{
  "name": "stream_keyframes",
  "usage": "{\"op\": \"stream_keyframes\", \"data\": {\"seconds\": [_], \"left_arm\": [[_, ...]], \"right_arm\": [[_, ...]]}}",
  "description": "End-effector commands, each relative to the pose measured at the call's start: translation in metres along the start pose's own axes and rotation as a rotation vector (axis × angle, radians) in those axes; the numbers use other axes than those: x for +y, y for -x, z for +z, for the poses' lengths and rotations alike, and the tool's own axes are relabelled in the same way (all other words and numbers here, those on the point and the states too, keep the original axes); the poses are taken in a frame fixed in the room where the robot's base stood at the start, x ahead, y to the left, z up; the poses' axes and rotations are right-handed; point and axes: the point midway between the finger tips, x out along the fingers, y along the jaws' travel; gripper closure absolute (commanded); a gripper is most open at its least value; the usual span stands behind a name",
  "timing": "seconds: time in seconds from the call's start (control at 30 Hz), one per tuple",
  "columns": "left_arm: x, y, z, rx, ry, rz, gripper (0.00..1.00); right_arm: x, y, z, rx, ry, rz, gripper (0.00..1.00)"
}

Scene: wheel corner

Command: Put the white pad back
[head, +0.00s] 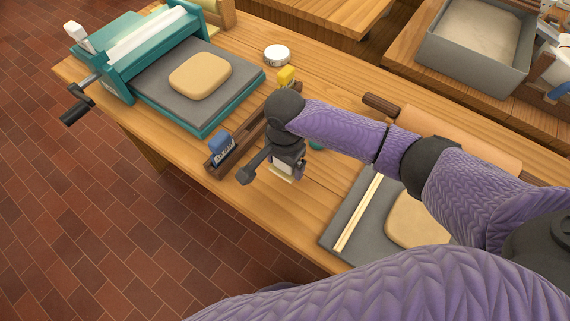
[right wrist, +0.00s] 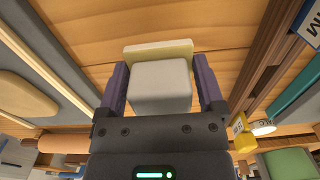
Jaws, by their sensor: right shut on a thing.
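My right gripper (head: 284,168) is shut on the white pad (right wrist: 160,86), a pale block with a cream layer at its far end. In the right wrist view the pad sits between the two purple fingers (right wrist: 160,88). In the head view only a little of the pad (head: 284,171) shows below the gripper. It is over bare tabletop, beside the long wooden rack (head: 247,143); I cannot tell whether it touches the table. A blue pad (head: 221,148) stands at the rack's near end and a yellow pad (head: 286,76) at its far end. My left gripper is out of view.
A teal slab roller (head: 125,62) with a clay piece (head: 200,75) stands on the left. A grey board (head: 335,225) with wooden strips and clay lies to the right, partly behind my arm. A round white tin (head: 277,55) stands beyond the rack. A green thing (head: 316,145) is mostly hidden.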

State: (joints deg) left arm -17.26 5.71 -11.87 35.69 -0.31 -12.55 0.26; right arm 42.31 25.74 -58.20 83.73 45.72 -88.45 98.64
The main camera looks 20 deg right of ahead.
Motion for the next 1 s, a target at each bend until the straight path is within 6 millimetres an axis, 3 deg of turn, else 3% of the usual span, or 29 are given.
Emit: {"op": "stream_keyframes", "data": {"seconds": [0.03, 0.2, 0.77, 0.8, 0.83, 1.0], "left_arm": [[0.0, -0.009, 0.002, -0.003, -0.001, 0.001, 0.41], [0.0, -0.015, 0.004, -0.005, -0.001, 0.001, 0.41], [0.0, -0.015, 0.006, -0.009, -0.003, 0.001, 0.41], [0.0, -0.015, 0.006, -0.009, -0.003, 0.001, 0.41], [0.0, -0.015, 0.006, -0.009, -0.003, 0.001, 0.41], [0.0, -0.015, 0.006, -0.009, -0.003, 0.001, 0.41]], "right_arm": [[0.0, -0.018, 0.0, -0.002, -0.001, 0.004, 0.87], [0.0, -0.043, 0.0, 0.0, 0.0, 0.002, 0.87], [0.0, -0.053, 0.0, 0.0, 0.0, 0.001, 0.87], [0.0, -0.052, 0.0, 0.0, 0.0, 0.0, 0.05], [0.0, -0.052, 0.0, 0.0, 0.0, 0.0, 0.0], [0.0, -0.052, 0.0, 0.0, 0.0, 0.0, 0.0]]}}
